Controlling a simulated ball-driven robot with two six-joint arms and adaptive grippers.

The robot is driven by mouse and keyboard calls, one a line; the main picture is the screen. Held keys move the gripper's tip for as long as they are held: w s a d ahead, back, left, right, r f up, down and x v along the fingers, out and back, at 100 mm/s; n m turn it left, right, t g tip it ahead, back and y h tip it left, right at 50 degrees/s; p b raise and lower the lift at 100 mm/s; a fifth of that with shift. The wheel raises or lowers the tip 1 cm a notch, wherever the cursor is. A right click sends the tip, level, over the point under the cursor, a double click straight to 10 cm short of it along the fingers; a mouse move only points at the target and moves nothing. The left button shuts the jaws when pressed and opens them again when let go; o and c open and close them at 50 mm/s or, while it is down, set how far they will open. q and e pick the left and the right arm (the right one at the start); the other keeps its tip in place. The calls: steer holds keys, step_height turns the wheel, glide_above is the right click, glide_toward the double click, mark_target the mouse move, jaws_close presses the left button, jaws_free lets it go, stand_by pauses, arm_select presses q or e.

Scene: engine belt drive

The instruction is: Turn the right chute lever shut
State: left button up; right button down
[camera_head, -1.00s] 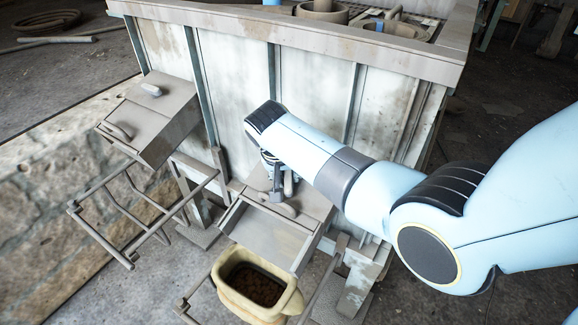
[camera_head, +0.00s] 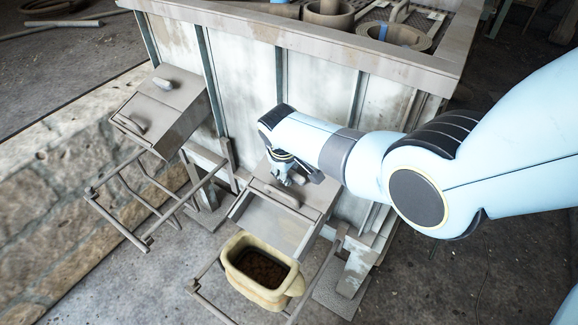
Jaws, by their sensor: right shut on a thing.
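The right chute (camera_head: 307,200) slopes down from the front of the pale panelled bin, with a rounded handle (camera_head: 283,197) across its lid and an open trough (camera_head: 273,224) below. My right gripper (camera_head: 287,182) is at the upper part of this chute, above the handle. It is shut on the right chute lever, which is mostly hidden by the fingers and wrist. My left gripper is not in view. A cream bucket (camera_head: 237,266) with dark brown lumps inside stands below the right chute's mouth.
The bin's top rim (camera_head: 330,38) runs behind, with rings on top. A stone wall is at left.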

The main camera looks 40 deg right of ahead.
steer(key=shift+d+r+n, duration=0.1)
steer(key=shift+n, duration=0.7)
steer(key=c, duration=1.2)
jaws_free()
steer(key=v, duration=1.2)
